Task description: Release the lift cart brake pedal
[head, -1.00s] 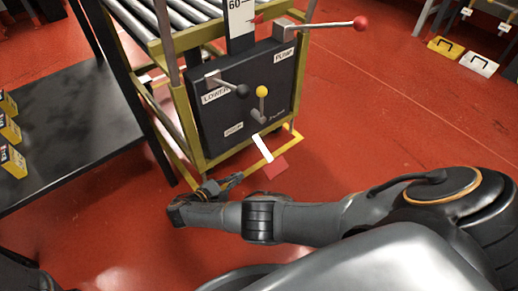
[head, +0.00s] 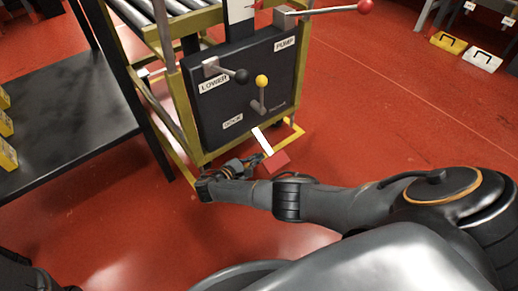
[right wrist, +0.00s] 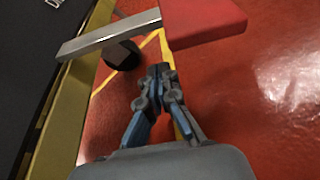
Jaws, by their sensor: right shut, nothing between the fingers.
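The brake pedal is a red pad (head: 276,162) on a pale metal bar (head: 261,141) that sticks out low at the front of the lift cart (head: 187,120). In the right wrist view the red pad (right wrist: 206,22) is at the top, with its bar (right wrist: 105,38) running left to the cart. My right gripper (head: 260,158) is close to the left side of the pad in the head view. In the right wrist view the gripper (right wrist: 160,72) is shut and empty, its tips just below the pad; contact cannot be told. My left gripper is not in view.
The cart's black panel (head: 215,105) carries a black-knobbed lever (head: 242,76), a yellow-knobbed lever (head: 261,81) and a red-knobbed pump handle (head: 365,6). A dark table (head: 75,125) with yellow boxes stands left.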

